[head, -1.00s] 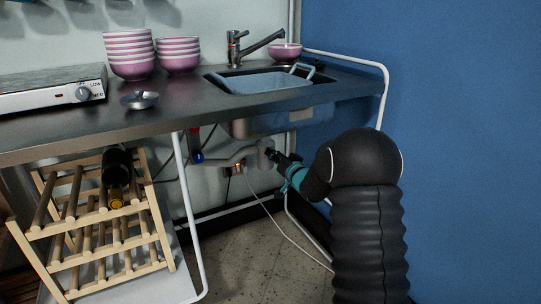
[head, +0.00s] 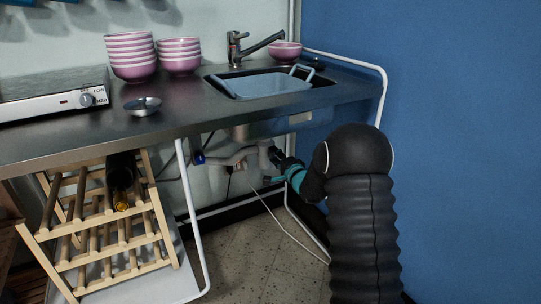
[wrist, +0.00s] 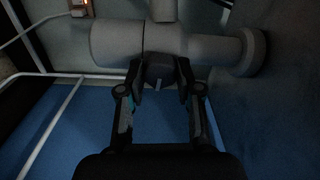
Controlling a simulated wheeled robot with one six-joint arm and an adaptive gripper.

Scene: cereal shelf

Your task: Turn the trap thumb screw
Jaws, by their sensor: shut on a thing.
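The trap is a thick grey pipe body under the sink; it lies across the top of the wrist view (wrist: 112,42) and shows small in the head view (head: 264,158). The thumb screw (wrist: 159,68) is a small dark piece on the underside of the trap in the wrist view, with a pale slot or tab at its lower edge. My gripper (wrist: 160,78) is shut on it, one finger on each side. In the head view my gripper (head: 277,158) reaches beneath the sink; the screw is hidden there.
The steel sink (head: 272,127) and counter (head: 186,117) hang above my gripper. White frame legs (head: 191,220) and a thin cable (head: 285,224) are nearby. A wooden bottle rack (head: 100,225) stands at left, and a blue wall (head: 460,150) at right.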

